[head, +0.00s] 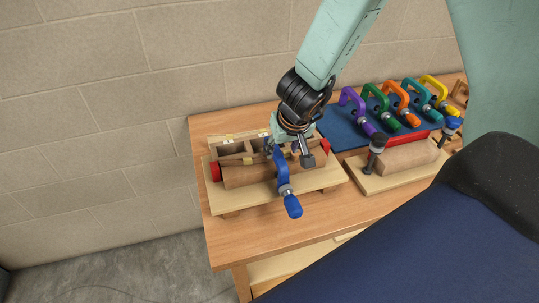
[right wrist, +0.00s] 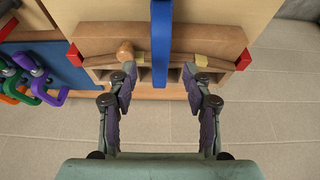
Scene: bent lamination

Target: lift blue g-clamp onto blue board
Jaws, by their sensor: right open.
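The blue g-clamp (head: 283,172) sits across the wooden form on the near left of the bench, its handle hanging over the front. It also shows in the right wrist view as a blue bar (right wrist: 161,40). My right gripper (head: 292,155) is above the form at the clamp's upper part and partly covers it. In the right wrist view my right gripper (right wrist: 160,78) is open, one finger on each side of the bar, with gaps visible. The blue board (head: 340,128) lies behind and to the right; part of it shows in the wrist view (right wrist: 62,58). My left gripper is not in view.
Purple (head: 352,100), green, orange, teal and yellow clamps stand in a row on the blue board. A second wooden form (head: 408,156) with dark-handled clamps is in front of them. A block wall (head: 200,60) rises behind the bench. Bare bench (head: 235,235) shows at front left.

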